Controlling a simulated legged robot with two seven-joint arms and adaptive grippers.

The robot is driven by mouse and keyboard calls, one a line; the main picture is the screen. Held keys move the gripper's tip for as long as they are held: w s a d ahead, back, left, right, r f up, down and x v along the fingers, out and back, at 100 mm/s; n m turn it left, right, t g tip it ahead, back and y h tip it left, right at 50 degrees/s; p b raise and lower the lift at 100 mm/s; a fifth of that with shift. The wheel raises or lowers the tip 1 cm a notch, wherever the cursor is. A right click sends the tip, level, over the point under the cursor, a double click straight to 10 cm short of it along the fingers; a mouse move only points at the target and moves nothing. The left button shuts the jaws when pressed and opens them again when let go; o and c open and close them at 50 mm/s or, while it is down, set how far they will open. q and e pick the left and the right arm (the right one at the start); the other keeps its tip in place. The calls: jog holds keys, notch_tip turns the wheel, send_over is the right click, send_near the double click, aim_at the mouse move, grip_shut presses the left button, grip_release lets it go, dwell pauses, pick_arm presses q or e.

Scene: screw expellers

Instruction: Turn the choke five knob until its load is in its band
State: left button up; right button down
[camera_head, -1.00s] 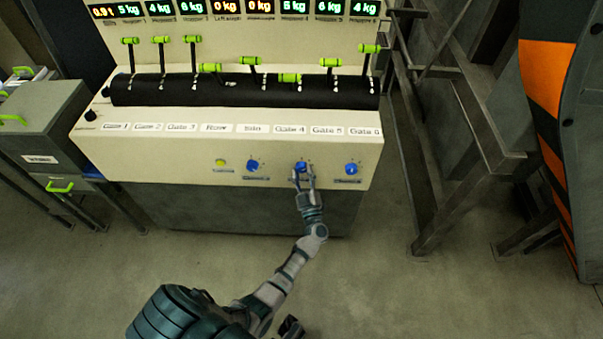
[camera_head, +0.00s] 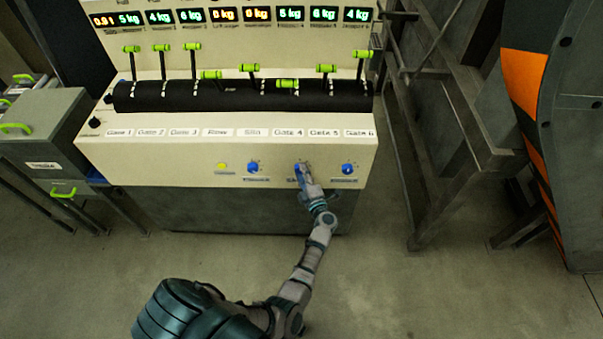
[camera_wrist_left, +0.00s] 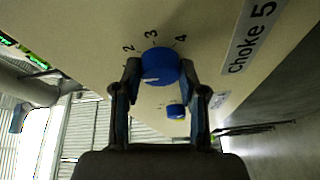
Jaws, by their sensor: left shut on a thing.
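The choke five knob (camera_wrist_left: 160,67) is a blue round knob beside the label "choke 5" (camera_wrist_left: 249,38) in the left wrist view. A scale with 2, 3 and 4 readable runs around it, and a white mark shows on its lower left. My left gripper (camera_wrist_left: 161,78) has a finger on each side of the knob and is shut on it. In the head view the left gripper (camera_head: 303,174) covers most of this knob on the panel front. The top displays (camera_head: 323,14) show kg readings, several green and some orange; their small labels are unreadable. My right gripper is not in view.
Another blue knob (camera_head: 253,168) and a yellow button (camera_head: 222,166) are left of the gripper, and a blue knob (camera_head: 348,169) is right. Green-handled levers (camera_head: 250,68) stand above. A metal frame (camera_head: 440,150) and an orange-striped machine (camera_head: 525,85) stand at the right.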

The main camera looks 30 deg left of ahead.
pick_arm(q)
jog(key=shift+s+f+n, duration=0.1)
jog(key=shift+f+n, duration=0.2)
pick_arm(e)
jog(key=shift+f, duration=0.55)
pick_arm(q)
jog(key=o, duration=1)
jog(key=shift+o, duration=0.7)
jog(key=shift+r, duration=0.1)
